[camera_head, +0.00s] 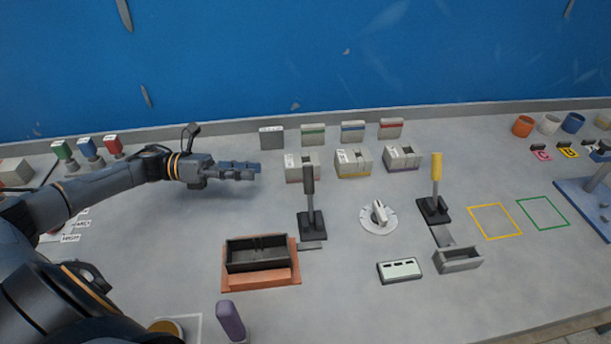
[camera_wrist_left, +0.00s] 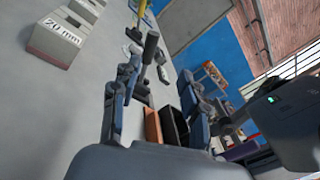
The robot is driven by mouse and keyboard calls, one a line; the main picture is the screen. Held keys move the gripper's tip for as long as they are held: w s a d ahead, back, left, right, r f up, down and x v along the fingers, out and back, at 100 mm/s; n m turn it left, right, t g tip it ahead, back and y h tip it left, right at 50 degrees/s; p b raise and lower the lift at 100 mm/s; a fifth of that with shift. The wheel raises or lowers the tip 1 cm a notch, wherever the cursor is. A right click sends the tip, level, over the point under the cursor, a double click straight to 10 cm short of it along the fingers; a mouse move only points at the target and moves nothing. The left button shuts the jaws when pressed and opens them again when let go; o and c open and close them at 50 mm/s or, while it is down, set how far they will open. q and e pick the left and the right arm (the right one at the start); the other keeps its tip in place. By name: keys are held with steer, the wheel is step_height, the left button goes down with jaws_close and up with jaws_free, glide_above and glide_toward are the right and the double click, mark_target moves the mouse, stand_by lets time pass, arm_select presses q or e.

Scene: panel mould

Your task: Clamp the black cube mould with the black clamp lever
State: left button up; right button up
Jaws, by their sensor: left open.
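The black cube mould (camera_head: 258,255) is an open-topped black box on an orange-brown base (camera_head: 287,280) at the front centre of the table. The black clamp lever (camera_head: 309,185) stands nearly upright behind it to the right, with a short grey bar (camera_head: 309,246) between its foot and the mould. My left gripper (camera_head: 258,170) is open and empty behind the mould, to the left of the lever and apart from both. In the left wrist view, the mould (camera_wrist_left: 175,126) and lever (camera_wrist_left: 150,46) show between or beyond the open fingers (camera_wrist_left: 158,95). My right gripper is not in view.
Grey blocks with coloured stripes (camera_head: 353,161) stand behind the lever. A white dial (camera_head: 379,218), a yellow-handled lever (camera_head: 436,178) and a small grey mould (camera_head: 458,260) are on the right. A purple upright handle (camera_head: 230,320) stands in front of the mould.

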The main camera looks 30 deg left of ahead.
mark_target(308, 176)
arm_select(q)
steer(key=p+x, duration=0.1)
steer(key=x, duration=0.3)
steer(key=p+x, duration=0.1)
steer(key=x, duration=0.3)
steer(key=w+f+p+x, duration=0.1)
steer(key=x, duration=0.3)
steer(key=shift+f, duration=0.1)
steer(key=shift+w+d+f+p, duration=0.1)
steer(key=shift+w+d+p, duration=0.2)
steer(key=shift+d, duration=0.25)
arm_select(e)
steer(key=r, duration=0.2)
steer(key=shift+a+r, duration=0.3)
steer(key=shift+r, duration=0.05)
arm_select(q)
jaws_close()
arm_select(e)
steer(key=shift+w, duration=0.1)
